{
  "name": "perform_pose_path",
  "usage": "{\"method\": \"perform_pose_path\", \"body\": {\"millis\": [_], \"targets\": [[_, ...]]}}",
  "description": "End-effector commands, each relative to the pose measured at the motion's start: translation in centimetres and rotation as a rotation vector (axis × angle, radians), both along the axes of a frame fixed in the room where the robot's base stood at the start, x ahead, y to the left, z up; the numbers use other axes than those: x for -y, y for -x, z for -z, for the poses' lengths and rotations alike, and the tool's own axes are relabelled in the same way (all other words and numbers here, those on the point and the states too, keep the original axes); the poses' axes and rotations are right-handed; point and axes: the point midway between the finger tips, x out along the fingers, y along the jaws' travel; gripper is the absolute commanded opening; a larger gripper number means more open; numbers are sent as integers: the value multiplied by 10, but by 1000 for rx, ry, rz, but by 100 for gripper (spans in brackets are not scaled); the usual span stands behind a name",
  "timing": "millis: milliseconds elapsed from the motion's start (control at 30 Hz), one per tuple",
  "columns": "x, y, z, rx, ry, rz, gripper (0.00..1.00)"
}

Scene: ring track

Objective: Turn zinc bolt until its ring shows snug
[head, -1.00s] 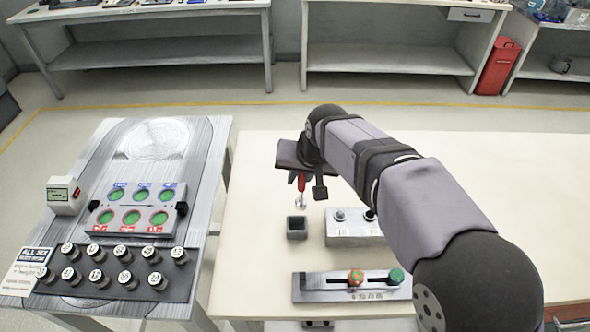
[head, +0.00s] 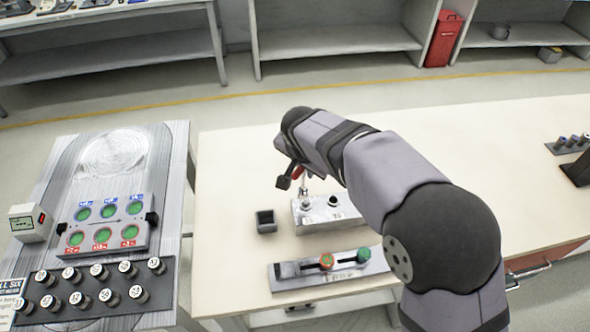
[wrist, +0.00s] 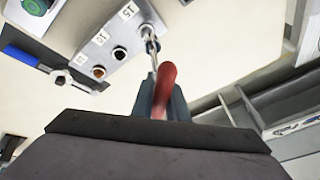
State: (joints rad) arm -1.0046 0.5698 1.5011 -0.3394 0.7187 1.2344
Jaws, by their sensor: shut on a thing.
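The bolt block (head: 318,222) is a pale grey block on the cream bench. In the wrist view, the block (wrist: 88,50) carries a dark bolt (wrist: 120,53), an orange-brown bolt (wrist: 98,73) and a silver, zinc-looking bolt (wrist: 150,36) by its end. My gripper (head: 298,174) is shut on the red handle of a tool (wrist: 164,88). The tool's thin metal shaft reaches the silver bolt; I cannot tell whether its tip is fully seated. The bolt's ring is too small or hidden to read.
A small dark square cup (head: 265,222) stands left of the block. A slide fixture (head: 298,275) with red and green knobs lies in front. A metal table at left holds a lamp panel (head: 107,222) and a rack of numbered pegs.

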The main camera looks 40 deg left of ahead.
Motion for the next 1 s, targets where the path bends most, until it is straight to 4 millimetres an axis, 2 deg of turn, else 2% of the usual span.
{"method": "perform_pose_path", "body": {"millis": [300, 500, 733, 1000], "targets": [[17, -11, -6, 1, -1, 439, 0], [21, -10, -7, 1, -2, 631, 0], [22, -10, -7, 0, -3, 707, 0], [21, -10, -7, -1, -4, 656, 0]]}}
